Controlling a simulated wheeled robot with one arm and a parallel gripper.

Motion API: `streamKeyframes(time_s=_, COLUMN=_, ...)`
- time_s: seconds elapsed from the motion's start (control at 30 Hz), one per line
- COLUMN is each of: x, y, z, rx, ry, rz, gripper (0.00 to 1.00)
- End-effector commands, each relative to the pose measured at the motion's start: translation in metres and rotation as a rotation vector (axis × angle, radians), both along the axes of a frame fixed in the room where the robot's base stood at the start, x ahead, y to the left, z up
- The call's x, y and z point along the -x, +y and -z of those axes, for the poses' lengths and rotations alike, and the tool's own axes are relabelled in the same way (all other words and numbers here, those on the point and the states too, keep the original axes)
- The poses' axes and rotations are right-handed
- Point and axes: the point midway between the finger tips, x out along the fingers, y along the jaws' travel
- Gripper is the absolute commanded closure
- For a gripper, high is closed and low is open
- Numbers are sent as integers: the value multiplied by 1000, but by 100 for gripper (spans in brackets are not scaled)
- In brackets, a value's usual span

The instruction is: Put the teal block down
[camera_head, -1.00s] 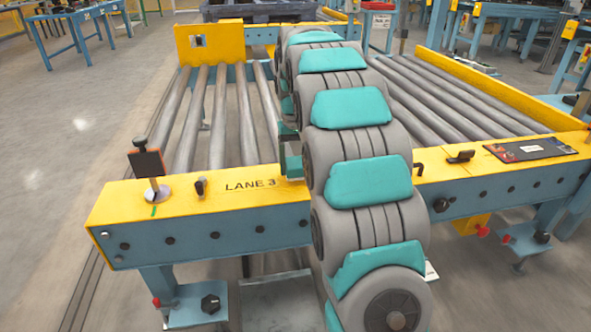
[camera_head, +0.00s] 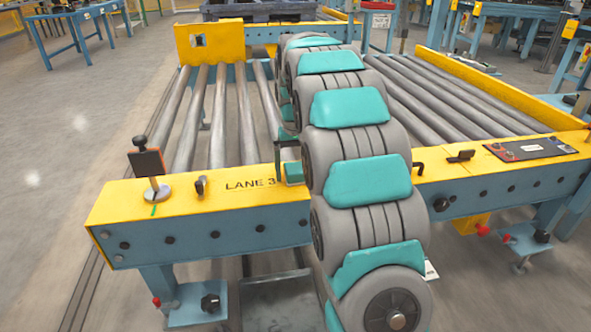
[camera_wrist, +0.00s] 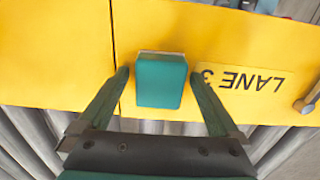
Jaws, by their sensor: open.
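The teal block (camera_wrist: 160,82) sits on the yellow top of the lane beam (camera_wrist: 55,50), beside the LANE 3 lettering. In the head view the block (camera_head: 294,172) shows as a small teal piece just right of that lettering, partly hidden by my arm. My gripper (camera_wrist: 159,76) is open, with one finger on each side of the block. In the wrist view a gap shows between each finger and the block's sides. Most of the gripper is hidden behind my arm in the head view.
Grey rollers (camera_head: 218,115) lie behind the beam on both sides of my arm. A dark panel (camera_head: 530,148) and a black knob (camera_head: 460,156) are on the right. Bare yellow beam surrounds the block.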

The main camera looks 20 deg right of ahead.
Motion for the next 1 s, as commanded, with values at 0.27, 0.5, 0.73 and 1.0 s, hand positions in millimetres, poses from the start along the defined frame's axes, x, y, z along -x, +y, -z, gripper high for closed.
streamKeyframes(time_s=0.27, x=-1, y=0, z=-29, rx=1, ry=-5, rz=0, gripper=2)
streamKeyframes(time_s=0.5, x=-2, y=0, z=-75, rx=1, ry=-7, rz=0, gripper=2)
streamKeyframes(time_s=0.73, x=-1, y=0, z=-107, rx=1, ry=-4, rz=0, gripper=2)
streamKeyframes(time_s=1.0, x=-1, y=0, z=-122, rx=1, ry=-3, rz=0, gripper=2)
